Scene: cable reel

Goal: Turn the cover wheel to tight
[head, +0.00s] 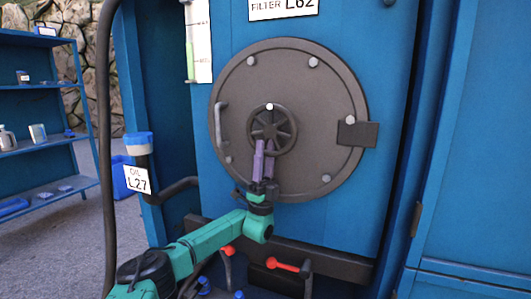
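The cover wheel (286,128) is a small dark spoked handwheel at the middle of a large round grey cover (325,95) on a blue machine. A white mark sits at the wheel's top. My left gripper (265,147) has purple fingers on a green arm and reaches up to the wheel's lower left part. Its fingertips overlap the rim and spokes in the head view. I cannot tell whether they grip the rim or are only in front of it. My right gripper is not in view.
The cover has a handle (219,124) at left and a dark hinge block (357,134) at right. Below are red-handled levers (282,265). A pipe with a blue cap (138,138) and a black hose (104,110) stand left, before a blue shelf (40,138).

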